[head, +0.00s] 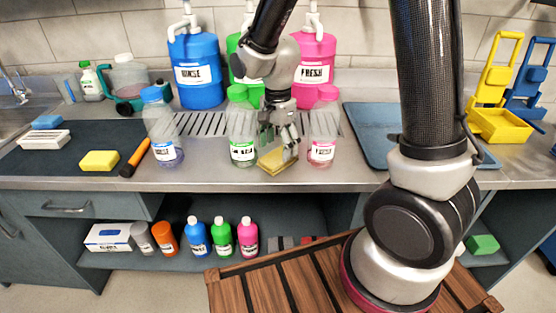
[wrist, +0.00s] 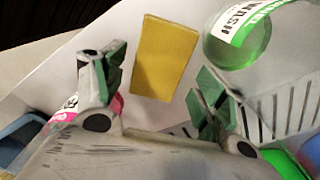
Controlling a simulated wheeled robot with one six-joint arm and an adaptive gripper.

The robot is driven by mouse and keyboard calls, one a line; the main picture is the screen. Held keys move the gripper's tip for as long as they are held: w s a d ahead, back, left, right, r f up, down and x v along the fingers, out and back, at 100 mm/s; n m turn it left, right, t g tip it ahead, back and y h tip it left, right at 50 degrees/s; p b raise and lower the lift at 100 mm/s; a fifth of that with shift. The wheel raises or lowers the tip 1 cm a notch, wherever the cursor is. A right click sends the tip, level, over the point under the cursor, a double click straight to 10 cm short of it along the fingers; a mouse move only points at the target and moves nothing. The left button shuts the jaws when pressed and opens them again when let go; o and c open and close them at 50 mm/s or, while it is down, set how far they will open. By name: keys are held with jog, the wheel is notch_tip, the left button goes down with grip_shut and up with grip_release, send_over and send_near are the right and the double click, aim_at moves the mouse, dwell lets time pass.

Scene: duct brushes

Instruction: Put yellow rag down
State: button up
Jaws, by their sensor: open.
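The yellow rag (head: 272,164) is a flat folded rectangle near the front edge of the steel counter. It lies between the green-capped bottle (head: 242,151) and the pink-capped bottle (head: 321,152). My gripper (head: 281,146) points down just above it and hides part of it in the head view. In the wrist view, the whole rag (wrist: 165,57) shows flat on the counter, beyond the fingertips. My gripper (wrist: 157,82) is open there, with its green-padded fingers spread and nothing between them. The exact height of the fingertips over the rag is hard to tell.
A blue-capped bottle (head: 162,138) stands further left. Behind are the blue RINSE jug (head: 195,92), a green jug and the pink FRESH jug (head: 316,92). A dark mat (head: 60,160) lies left, with a yellow sponge (head: 99,160). A blue tray (head: 372,140) is right.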

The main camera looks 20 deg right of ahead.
aim_at(278, 160)
jog(key=shift+f, duration=1.45)
jog(key=c, duration=0.9)
jog(key=shift+o, duration=0.2)
jog(key=shift+r, duration=0.15)
